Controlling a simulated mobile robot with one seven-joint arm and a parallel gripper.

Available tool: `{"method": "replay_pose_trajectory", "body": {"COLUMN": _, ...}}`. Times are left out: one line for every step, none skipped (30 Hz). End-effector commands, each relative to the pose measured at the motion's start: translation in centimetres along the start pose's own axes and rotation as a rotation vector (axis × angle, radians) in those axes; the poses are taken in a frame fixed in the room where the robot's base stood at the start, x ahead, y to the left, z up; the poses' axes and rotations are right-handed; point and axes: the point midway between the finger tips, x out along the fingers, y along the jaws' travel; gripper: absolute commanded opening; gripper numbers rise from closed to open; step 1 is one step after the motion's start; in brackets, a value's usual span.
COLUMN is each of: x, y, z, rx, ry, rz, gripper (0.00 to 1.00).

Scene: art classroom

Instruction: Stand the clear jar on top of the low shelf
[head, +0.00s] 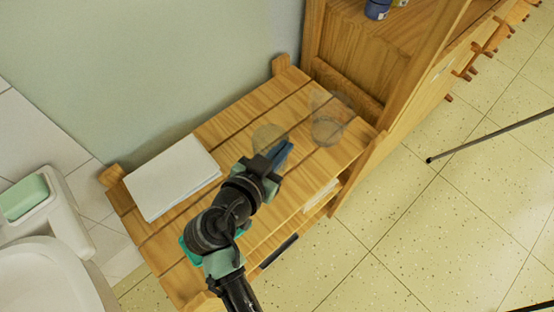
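The low shelf (229,127) is a slatted wooden unit against the wall, seen from above at a slant. A clear, see-through vessel (329,119) stands on its top near the right end. A second see-through, rounded thing (267,137) shows on or above the top just beyond my gripper, partly hidden by it. I cannot tell for sure which of the two is the clear jar. My gripper (284,153) is over the middle of the shelf top, its fingers pointing up and right. Whether it is open or touches the rounded thing is unclear.
A white paper stack (172,177) lies on the shelf top's left part. A tall wooden cabinet (350,45) adjoins the right end. A white sink (45,277) is at lower left. The right floor is mostly clear, except thin dark legs.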

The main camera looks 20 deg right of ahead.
Motion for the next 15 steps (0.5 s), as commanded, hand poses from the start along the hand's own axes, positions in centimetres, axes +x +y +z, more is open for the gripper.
{"method": "replay_pose_trajectory", "body": {"x": 0.3, "y": 0.0, "z": 0.6, "rx": 0.000, "ry": 0.001, "rz": 0.000, "gripper": 0.00}}
{"method": "replay_pose_trajectory", "body": {"x": 0.4, "y": 0.0, "z": 0.8, "rx": 0.000, "ry": 0.001, "rz": 0.000, "gripper": 0.00}}
{"method": "replay_pose_trajectory", "body": {"x": 0.5, "y": 0.0, "z": 0.9, "rx": 0.000, "ry": 0.001, "rz": 0.000, "gripper": 0.00}}
{"method": "replay_pose_trajectory", "body": {"x": 0.5, "y": 0.0, "z": 1.1, "rx": 0.001, "ry": 0.001, "rz": 0.000, "gripper": 0.00}}
{"method": "replay_pose_trajectory", "body": {"x": 0.6, "y": 0.0, "z": 1.3, "rx": 0.002, "ry": 0.001, "rz": 0.000, "gripper": 0.00}}
{"method": "replay_pose_trajectory", "body": {"x": 0.8, "y": 0.0, "z": 1.7, "rx": 0.001, "ry": 0.001, "rz": 0.000, "gripper": 0.00}}
{"method": "replay_pose_trajectory", "body": {"x": 0.9, "y": 0.0, "z": 2.0, "rx": -0.001, "ry": 0.000, "rz": 0.000, "gripper": 0.00}}
{"method": "replay_pose_trajectory", "body": {"x": 1.1, "y": 0.0, "z": 2.4, "rx": -0.001, "ry": 0.000, "rz": -0.001, "gripper": 0.00}}
{"method": "replay_pose_trajectory", "body": {"x": 1.3, "y": 0.0, "z": 3.0, "rx": -0.001, "ry": 0.000, "rz": 0.000, "gripper": 0.00}}
{"method": "replay_pose_trajectory", "body": {"x": 1.5, "y": 0.1, "z": 3.5, "rx": -0.002, "ry": 0.000, "rz": 0.001, "gripper": 0.00}}
{"method": "replay_pose_trajectory", "body": {"x": 1.7, "y": 0.1, "z": 3.8, "rx": -0.001, "ry": 0.001, "rz": 0.001, "gripper": 0.00}}
{"method": "replay_pose_trajectory", "body": {"x": 1.9, "y": 0.0, "z": 4.2, "rx": -0.001, "ry": 0.001, "rz": 0.000, "gripper": 0.00}}
{"method": "replay_pose_trajectory", "body": {"x": 1.9, "y": 0.0, "z": 4.4, "rx": 0.000, "ry": 0.001, "rz": -0.001, "gripper": 0.00}}
{"method": "replay_pose_trajectory", "body": {"x": 2.0, "y": 0.0, "z": 4.5, "rx": 0.001, "ry": 0.001, "rz": -0.001, "gripper": 0.00}}
{"method": "replay_pose_trajectory", "body": {"x": 2.0, "y": 0.0, "z": 4.4, "rx": 0.002, "ry": 0.002, "rz": -0.001, "gripper": 0.00}}
